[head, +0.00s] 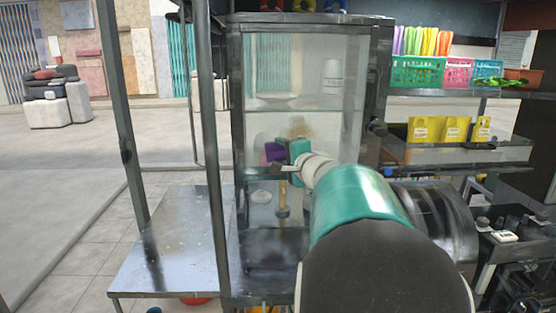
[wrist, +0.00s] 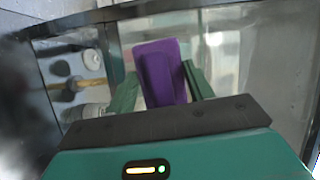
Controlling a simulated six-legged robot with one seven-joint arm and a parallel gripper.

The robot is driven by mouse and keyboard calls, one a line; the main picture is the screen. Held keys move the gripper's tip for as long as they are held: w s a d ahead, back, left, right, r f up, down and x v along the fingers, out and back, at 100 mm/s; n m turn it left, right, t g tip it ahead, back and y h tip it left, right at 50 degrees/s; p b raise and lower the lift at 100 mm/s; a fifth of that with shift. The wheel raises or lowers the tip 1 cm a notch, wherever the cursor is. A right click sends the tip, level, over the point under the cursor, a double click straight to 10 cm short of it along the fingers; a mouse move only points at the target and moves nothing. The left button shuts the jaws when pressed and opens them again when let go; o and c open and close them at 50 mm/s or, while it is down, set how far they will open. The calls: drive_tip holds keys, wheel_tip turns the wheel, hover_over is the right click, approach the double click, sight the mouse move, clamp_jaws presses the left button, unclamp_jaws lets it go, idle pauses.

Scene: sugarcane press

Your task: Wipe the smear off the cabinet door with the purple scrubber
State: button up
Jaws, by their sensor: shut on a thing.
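The purple scrubber (head: 275,152) is held in my gripper (head: 283,157) in front of the glass cabinet door (head: 262,82). In the wrist view the scrubber (wrist: 162,72) stands between the two green fingers of my gripper (wrist: 163,85), which is shut on it. A brownish smear (head: 300,129) shows on the door just above and right of the scrubber in the head view. I cannot tell whether the scrubber touches the glass. My arm hides the lower right part of the cabinet.
A bare metal table (head: 180,240) stands at the lower left, with a post (head: 213,170) before it. To the right are a metal tray with yellow packets (head: 440,130) and a shelf of coloured baskets (head: 416,72). Inside the cabinet are a white container (head: 333,76) and a wooden-handled tool (head: 283,200).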

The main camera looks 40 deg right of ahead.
drive_tip(key=shift+s+d, duration=0.2)
drive_tip(key=shift+d, duration=0.15)
drive_tip(key=shift+w+a+r+h, duration=0.1)
drive_tip(key=shift+a+h, duration=0.1)
drive_tip(key=shift+h, duration=0.1)
drive_tip(key=shift+w+d, duration=0.1)
drive_tip(key=shift+w, duration=0.15)
drive_tip(key=shift+w+d, duration=0.1)
drive_tip(key=shift+d, duration=0.3)
drive_tip(key=shift+w+d, duration=0.8)
drive_tip(key=shift+w, duration=0.15)
drive_tip(key=shift+w+d, duration=0.75)
drive_tip(key=shift+w, duration=0.2)
drive_tip(key=shift+w+d, duration=0.6)
drive_tip(key=shift+w, duration=0.15)
drive_tip(key=shift+d, duration=0.1)
